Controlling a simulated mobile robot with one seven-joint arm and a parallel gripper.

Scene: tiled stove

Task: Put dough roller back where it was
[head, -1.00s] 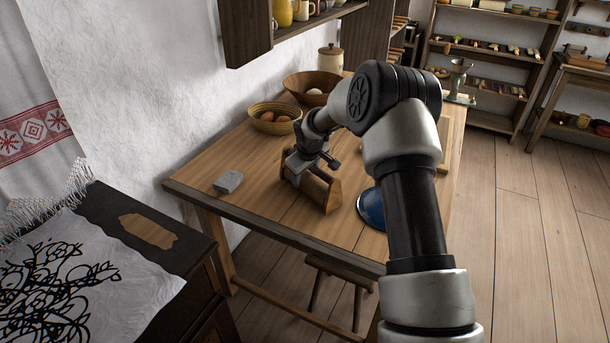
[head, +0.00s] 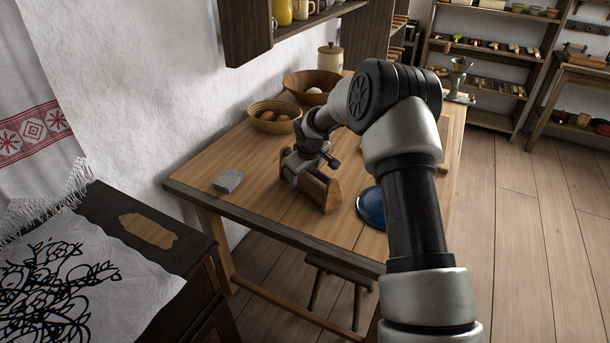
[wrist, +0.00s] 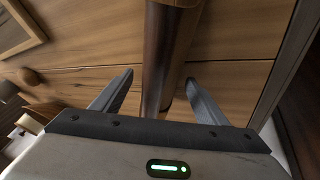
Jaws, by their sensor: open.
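A brown wooden object (head: 322,192) stands on the wooden table (head: 262,208) right under my gripper (head: 298,176) in the head view. It has upright end pieces; I cannot tell for sure whether it is the dough roller, its holder, or both. In the wrist view a long dark brown rounded wooden bar (wrist: 170,45) runs between the two fingers of my gripper (wrist: 160,82). The fingers are open, one on each side of the bar, with visible gaps. My arm hides part of the table.
A grey block (head: 229,181) lies left of the gripper. A blue bowl-like thing (head: 371,208) is close on the right. A bowl with eggs (head: 262,124), a larger wooden bowl (head: 298,86) and a lidded jar (head: 330,60) stand behind. The front left tabletop is clear.

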